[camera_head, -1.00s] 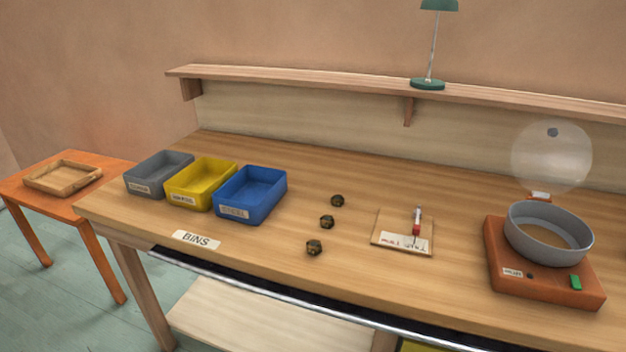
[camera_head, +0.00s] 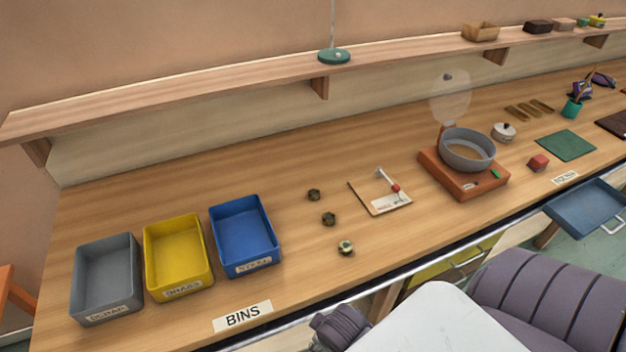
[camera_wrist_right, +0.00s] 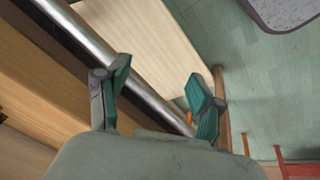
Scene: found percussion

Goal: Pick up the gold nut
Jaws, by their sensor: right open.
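Three small dark, brassy nuts lie in a slanting row on the wooden bench in the head view: a far nut (camera_head: 314,194), a middle nut (camera_head: 329,218) and a near nut (camera_head: 346,247). The near one has a paler top. I cannot tell by colour which is the gold one. My right gripper (camera_wrist_right: 157,98) is open and empty in the right wrist view, with its green-padded fingers wide apart. It is over the bench's front metal rail (camera_wrist_right: 130,75), and no nut shows there. My left gripper is not in view.
Left of the nuts stand a blue bin (camera_head: 275,264), a yellow bin (camera_head: 208,287) and a grey bin (camera_head: 78,308). Right of them are a small board with a red-tipped tool (camera_head: 395,188) and an orange device with a grey bowl (camera_head: 462,187). Bare bench surrounds the nuts.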

